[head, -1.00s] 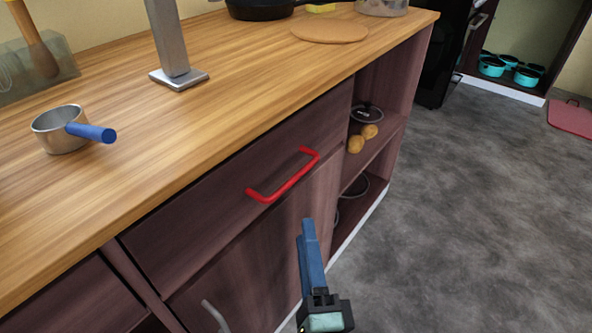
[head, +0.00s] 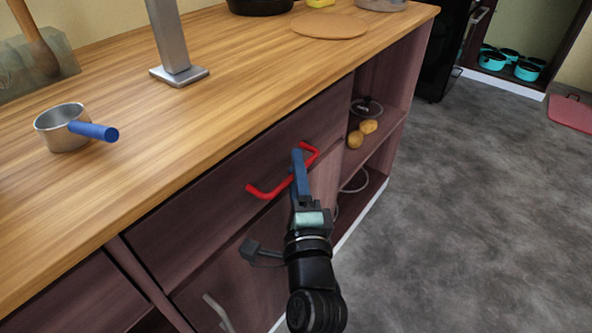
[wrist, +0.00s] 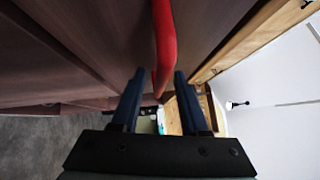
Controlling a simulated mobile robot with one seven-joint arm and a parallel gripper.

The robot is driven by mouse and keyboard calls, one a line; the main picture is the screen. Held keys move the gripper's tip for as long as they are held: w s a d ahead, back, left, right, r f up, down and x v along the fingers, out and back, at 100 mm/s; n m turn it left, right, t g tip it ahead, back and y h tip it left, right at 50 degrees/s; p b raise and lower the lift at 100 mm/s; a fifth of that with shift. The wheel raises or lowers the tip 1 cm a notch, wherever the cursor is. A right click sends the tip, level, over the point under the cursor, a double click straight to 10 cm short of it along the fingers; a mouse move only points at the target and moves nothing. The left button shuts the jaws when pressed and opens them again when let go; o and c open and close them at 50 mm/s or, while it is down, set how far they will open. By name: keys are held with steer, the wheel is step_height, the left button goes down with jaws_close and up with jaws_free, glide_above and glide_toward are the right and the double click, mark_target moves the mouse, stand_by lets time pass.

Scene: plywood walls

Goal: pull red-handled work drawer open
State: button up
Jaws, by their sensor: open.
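The work drawer (head: 225,185) is a dark brown front under the wooden counter, and it looks shut. Its red handle (head: 268,193) is a bar running along the drawer front, partly hidden by my gripper in the head view. My gripper (head: 298,160) has blue fingers and is at the right part of the handle. In the wrist view the red handle (wrist: 164,40) runs toward the space between the two open fingers (wrist: 157,88), with a finger on either side. I cannot tell whether either finger touches it.
A saucepan with a blue handle (head: 62,128) stands on the counter (head: 190,120). A grey handle (head: 217,312) sticks out from the cabinet door below. Open shelves at the right hold potatoes (head: 361,134) and a pot lid (head: 367,107).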

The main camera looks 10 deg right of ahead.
jaws_close()
stand_by(1.5)
